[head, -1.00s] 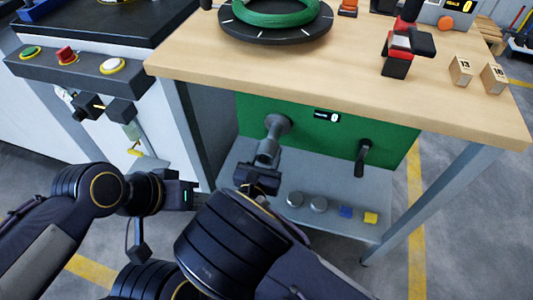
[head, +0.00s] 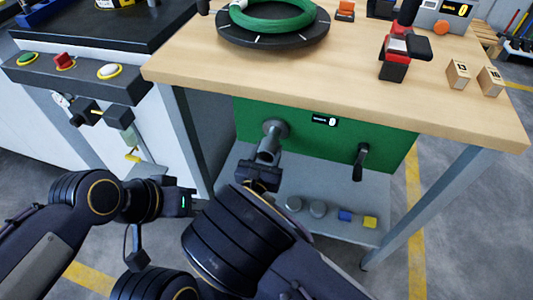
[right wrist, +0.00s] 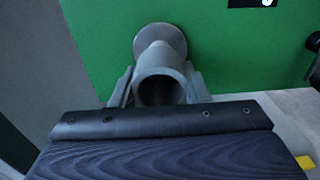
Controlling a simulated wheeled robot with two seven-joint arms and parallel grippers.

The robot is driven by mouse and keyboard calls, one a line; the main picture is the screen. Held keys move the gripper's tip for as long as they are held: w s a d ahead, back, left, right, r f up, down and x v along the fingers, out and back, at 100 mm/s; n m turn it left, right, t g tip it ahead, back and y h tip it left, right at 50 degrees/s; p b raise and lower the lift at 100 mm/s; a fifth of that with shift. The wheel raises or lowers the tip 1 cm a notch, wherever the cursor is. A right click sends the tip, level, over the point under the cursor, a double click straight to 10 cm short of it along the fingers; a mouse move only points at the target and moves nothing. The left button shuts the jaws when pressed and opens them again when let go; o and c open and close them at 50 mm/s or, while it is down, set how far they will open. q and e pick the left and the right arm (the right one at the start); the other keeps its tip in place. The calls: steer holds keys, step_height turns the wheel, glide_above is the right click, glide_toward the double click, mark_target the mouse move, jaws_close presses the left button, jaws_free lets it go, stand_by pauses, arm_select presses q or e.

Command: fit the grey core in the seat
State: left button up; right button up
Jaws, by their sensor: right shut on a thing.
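The grey core (head: 267,151) is a hollow grey cylinder, also seen end-on in the right wrist view (right wrist: 160,84). My right gripper (head: 262,170) is shut on it, with a finger on each side of it in the right wrist view (right wrist: 158,92). The core points at the round grey seat (head: 277,127) on the green panel, also in the right wrist view (right wrist: 161,38). Its far end overlaps the seat; I cannot tell whether it is inside or only in front. My left gripper (head: 187,203) is at the left, away from the panel; its fingers are not clear.
The green panel (head: 222,108) hangs under the wooden table (head: 330,75). A black crank handle (head: 361,160) sticks out to the right. A lower shelf (head: 335,190) holds small round and square pieces. A green coil (head: 275,18) lies on a dark disc on the tabletop.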

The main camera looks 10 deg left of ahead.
mark_target(272, 139)
steer(key=shift+w+d+b, duration=0.1)
steer(key=shift+w+b, duration=0.2)
steer(key=shift+w, duration=2.1)
steer(key=o, duration=1)
steer(key=shift+o, duration=0.2)
steer(key=s+p, duration=0.1)
steer(key=s, duration=0.6)
steer(key=shift+s+a+p, duration=0.2)
steer(key=shift+s+p, duration=0.1)
steer(key=shift+s, duration=0.1)
